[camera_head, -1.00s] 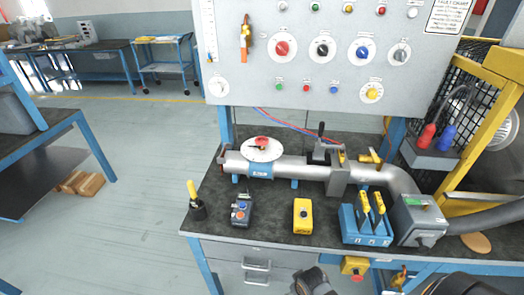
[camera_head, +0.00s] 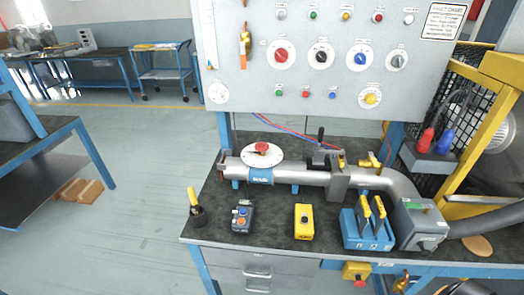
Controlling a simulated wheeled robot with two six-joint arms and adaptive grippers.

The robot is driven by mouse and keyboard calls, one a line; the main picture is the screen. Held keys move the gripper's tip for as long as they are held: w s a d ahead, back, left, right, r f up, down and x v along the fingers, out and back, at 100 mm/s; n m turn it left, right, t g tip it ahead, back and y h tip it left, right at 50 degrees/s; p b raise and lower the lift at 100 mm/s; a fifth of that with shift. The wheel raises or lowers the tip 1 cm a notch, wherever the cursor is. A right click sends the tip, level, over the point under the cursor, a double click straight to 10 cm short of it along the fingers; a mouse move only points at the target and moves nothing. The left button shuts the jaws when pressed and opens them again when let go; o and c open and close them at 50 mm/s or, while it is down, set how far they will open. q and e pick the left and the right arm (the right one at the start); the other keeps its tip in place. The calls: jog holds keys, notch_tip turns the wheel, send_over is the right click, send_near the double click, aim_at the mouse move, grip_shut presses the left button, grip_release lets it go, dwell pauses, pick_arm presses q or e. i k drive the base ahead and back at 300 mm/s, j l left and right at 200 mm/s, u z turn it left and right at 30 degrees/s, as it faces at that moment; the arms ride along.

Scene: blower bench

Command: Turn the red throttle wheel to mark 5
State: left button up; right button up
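A red wheel (camera_head: 262,147) sits on a round white dial on top of the grey pipe (camera_head: 305,172), at the back of the bench. A dark pointer or handle shows on it; the dial's marks are too small to read. A red knob (camera_head: 281,55) on a white dial is on the upright panel above. My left gripper is not in view.
A black lever (camera_head: 321,137) rises behind the pipe.

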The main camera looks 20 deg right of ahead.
aim_at(261, 146)
jog(key=i+j+z, duration=0.1)
jog(key=j+z, duration=0.2)
jog(key=j, duration=0.7)
jog(key=j+z, duration=0.3)
jog(key=j, duration=0.7)
